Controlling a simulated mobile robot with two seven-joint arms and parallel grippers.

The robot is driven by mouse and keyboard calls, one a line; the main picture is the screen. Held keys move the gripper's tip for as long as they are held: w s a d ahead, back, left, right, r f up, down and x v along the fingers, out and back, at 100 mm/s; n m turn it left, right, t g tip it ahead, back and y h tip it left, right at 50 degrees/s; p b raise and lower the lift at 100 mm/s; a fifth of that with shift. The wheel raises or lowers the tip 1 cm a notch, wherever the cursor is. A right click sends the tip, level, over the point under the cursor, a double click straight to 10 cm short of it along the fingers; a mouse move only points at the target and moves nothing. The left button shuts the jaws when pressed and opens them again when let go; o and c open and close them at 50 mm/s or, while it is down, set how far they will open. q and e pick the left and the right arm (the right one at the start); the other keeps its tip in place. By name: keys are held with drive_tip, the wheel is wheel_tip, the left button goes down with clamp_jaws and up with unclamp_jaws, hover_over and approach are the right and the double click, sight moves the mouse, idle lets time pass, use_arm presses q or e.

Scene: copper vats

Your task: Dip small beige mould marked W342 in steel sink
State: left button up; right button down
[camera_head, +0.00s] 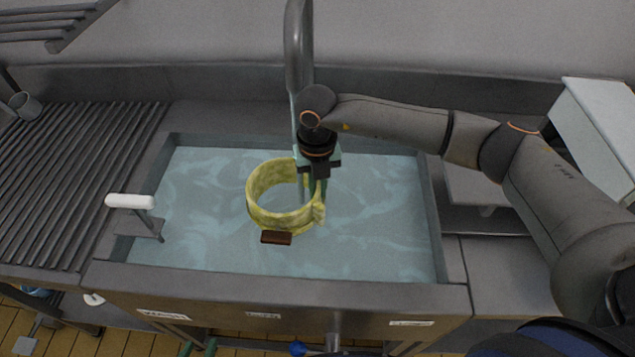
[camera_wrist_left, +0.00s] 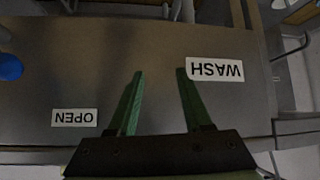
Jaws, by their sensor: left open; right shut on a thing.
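A pale yellow-beige ring-shaped mould (camera_head: 258,208) is in the middle of the steel sink (camera_head: 375,292), with a small brown block (camera_head: 276,238) at its lower front. No marking W342 is legible on it. My right gripper (camera_head: 317,185) points down and is shut on the right side of the mould's wall. Pale blue water (camera_head: 370,220) fills the sink. I cannot tell whether the mould's lower edge touches the water. My left gripper's green fingertips (camera_head: 198,348) show at the bottom edge; in the left wrist view the left gripper (camera_wrist_left: 158,85) is open and empty before the sink front.
A tap (camera_head: 298,45) stands behind the mould, close to my right gripper. A white-handled lever (camera_head: 130,201) stands at the sink's left rim. A ribbed drainer (camera_head: 75,170) lies left. The front carries labels, including WASH (camera_wrist_left: 214,69) and OPEN (camera_wrist_left: 74,117).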

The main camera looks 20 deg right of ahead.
wheel_tip(320, 180, down, 13)
drive_tip(key=b, duration=0.9)
drive_tip(key=shift+b, duration=0.3)
drive_tip(key=shift+d, duration=0.15)
drive_tip(key=shift+s+d, duration=0.2)
drive_tip(key=shift+d, duration=0.2)
drive_tip(key=shift+a, duration=0.15)
drive_tip(key=shift+w+a, duration=0.25)
drive_tip(key=shift+a, duration=0.2)
drive_tip(key=shift+d, duration=0.15)
